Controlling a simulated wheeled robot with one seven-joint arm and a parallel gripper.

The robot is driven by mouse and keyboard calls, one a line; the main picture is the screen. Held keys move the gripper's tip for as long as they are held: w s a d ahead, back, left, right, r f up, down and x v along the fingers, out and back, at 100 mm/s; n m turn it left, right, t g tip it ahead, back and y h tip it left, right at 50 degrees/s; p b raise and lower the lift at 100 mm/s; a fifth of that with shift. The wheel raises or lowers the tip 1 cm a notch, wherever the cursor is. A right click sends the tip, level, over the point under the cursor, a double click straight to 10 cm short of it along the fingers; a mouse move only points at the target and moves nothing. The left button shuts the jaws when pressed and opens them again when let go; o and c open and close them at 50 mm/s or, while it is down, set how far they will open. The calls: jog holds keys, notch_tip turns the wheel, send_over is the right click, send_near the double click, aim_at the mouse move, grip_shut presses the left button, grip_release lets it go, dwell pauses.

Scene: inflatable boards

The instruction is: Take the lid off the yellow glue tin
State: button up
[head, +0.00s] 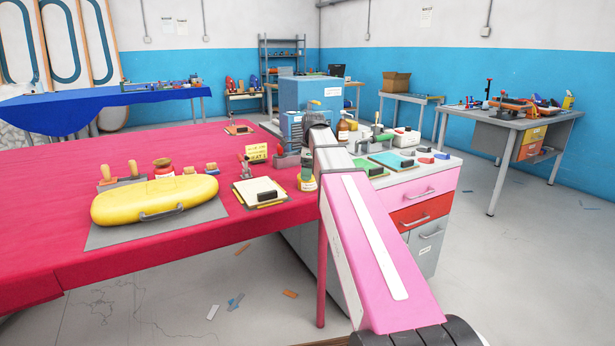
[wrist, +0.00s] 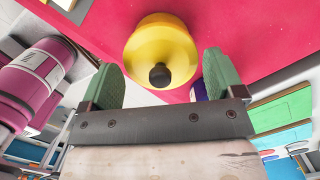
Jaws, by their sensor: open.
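The yellow glue tin (wrist: 150,28) shows in the wrist view as a round yellow shape on the red table top, seen from its lid side. A dark round knob (wrist: 160,76) stands at the middle of its lid. My gripper (wrist: 162,58) is open, with one green finger on each side of the knob and a gap to both. Nothing is held. The tin's side wall is mostly hidden from this angle. In the head view a small labelled tin (head: 307,185) stands near the table's right edge, partly covered by the end of my arm.
A cream board with a black block (head: 262,192) lies left of my gripper. A white-topped drawer cabinet (head: 425,190) with small tools adjoins on the right. The left back of the red table is clear.

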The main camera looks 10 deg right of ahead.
jog(key=shift+c, duration=0.3)
jog(key=c, duration=0.9)
jog(key=shift+c, duration=0.2)
